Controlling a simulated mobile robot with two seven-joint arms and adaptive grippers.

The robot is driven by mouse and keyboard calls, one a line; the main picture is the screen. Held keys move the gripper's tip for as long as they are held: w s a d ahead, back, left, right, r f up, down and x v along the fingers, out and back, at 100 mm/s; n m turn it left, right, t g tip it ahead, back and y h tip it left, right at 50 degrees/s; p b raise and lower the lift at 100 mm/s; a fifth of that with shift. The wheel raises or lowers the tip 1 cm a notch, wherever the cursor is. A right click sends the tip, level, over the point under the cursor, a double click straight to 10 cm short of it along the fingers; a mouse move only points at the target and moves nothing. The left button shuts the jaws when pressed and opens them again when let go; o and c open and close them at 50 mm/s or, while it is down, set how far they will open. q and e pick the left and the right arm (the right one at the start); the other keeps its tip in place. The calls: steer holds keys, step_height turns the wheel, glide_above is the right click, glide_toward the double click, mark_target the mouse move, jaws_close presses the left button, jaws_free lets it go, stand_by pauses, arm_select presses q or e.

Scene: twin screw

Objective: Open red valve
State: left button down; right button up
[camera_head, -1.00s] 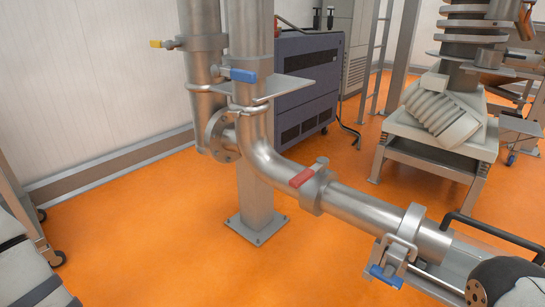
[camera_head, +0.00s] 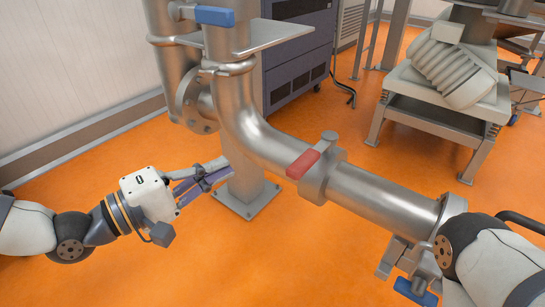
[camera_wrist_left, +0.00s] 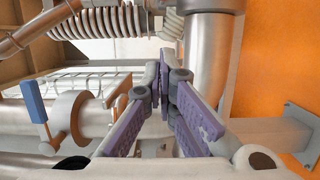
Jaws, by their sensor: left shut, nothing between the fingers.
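The red valve handle (camera_head: 303,164) sits on a collar around the steel pipe, near the middle of the head view, and points down-left from its pivot. My left gripper (camera_head: 225,168) is left of the red handle and apart from it, in front of the upright post. Its purple fingers are closed with nothing between them; they also show in the left wrist view (camera_wrist_left: 165,68). The red handle does not show in the left wrist view.
The pipe (camera_head: 375,197) runs to the lower right. A blue handle (camera_head: 214,15) is at the top on the upright pipe and another (camera_head: 415,291) at the lower right. The post's base plate (camera_head: 245,203) is bolted to the orange floor. Open floor lies in front.

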mark_target(314, 157)
arm_select(q)
steer(key=w+d+p, duration=0.1)
steer(key=w+d, duration=0.2)
steer(key=d, duration=0.6)
steer(key=shift+d, duration=0.3)
arm_select(e)
steer(key=shift+w+r, duration=0.4)
arm_select(q)
steer(key=shift+d, duration=0.1)
steer(key=shift+s+d+n+t+y+p, duration=0.2)
steer(key=shift+s+n+t+y+p, duration=0.1)
steer(key=shift+s+t+y, duration=0.15)
arm_select(e)
steer(key=shift+w+d+r, duration=0.1)
steer(key=shift+w+r, duration=0.15)
